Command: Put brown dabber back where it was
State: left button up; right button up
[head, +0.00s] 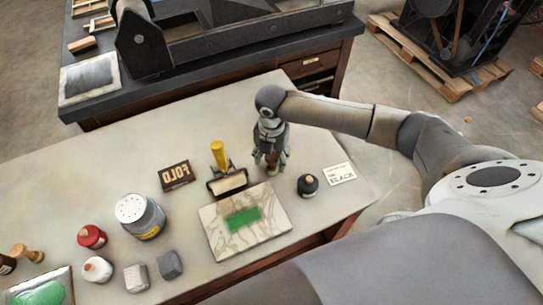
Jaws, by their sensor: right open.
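My right gripper (271,161) points down over the table, just behind the right part of the marble slab. It is open. Something small and brownish-green shows at its fingertips, but it is too small and covered to identify. A brown wooden-handled dabber (28,253) lies at the far left of the table, well away from the gripper and near a tray of green ink (42,292). My left gripper is not in view.
The marble slab (220,248) bears a green patch. A yellow-handled roller (228,182), FOLD block (176,176), black bottle (308,185), white card (340,174), grey can (140,216) and red jar (91,236) stand around. The table's back left is clear.

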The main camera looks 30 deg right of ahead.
notch_tip(320, 180, up, 12)
jog(key=b, duration=0.2)
jog(key=shift+r, duration=0.15)
dwell(2.3)
